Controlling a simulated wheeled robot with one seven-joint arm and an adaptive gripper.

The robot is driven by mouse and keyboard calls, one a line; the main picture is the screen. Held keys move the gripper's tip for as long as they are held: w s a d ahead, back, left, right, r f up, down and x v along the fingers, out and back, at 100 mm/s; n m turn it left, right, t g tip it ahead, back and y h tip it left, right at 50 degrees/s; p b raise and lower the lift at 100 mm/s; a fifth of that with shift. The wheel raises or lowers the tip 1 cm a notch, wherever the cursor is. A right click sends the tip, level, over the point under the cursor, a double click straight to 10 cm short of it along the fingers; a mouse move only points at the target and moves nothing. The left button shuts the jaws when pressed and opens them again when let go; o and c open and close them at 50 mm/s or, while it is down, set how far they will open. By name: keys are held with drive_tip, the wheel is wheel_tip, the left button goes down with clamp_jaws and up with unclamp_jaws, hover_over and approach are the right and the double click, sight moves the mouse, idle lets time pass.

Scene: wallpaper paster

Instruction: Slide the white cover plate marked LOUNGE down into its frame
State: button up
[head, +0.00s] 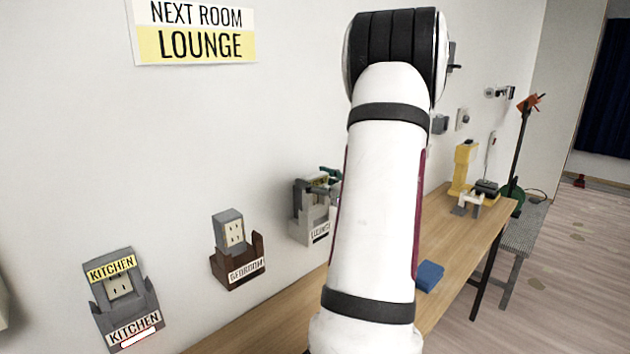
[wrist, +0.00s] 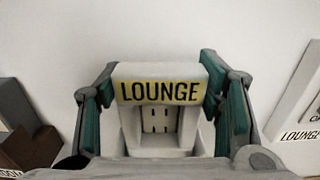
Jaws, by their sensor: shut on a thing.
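The white cover plate (wrist: 160,72) carries a yellow LOUNGE label and sits between the green-padded fingers of my gripper (wrist: 157,78). My gripper is shut on it. A socket with slots (wrist: 160,119) shows through the plate's opening. In the head view my gripper (head: 325,180) is at the top of the pale frame (head: 303,228) on the wall, which has a small LOUNGE label. My arm hides the right side of this frame. The gripper body hides the plate's lower end in the wrist view, so I cannot tell how deep it sits.
Left along the wall are the brown BEDROOM frame (head: 258,264) with a grey socket, and the KITCHEN frame (head: 146,297) with its cover. A second LOUNGE-marked piece (wrist: 300,134) is at the wrist view's right edge. A blue block (head: 429,276) lies on the wooden bench (head: 455,240).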

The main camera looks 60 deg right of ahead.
drive_tip(key=shift+f+b, duration=0.5)
drive_tip(key=shift+f, duration=0.2)
drive_tip(key=o, duration=1.3)
drive_tip(key=shift+c, duration=0.2)
drive_tip(key=v, duration=1.2)
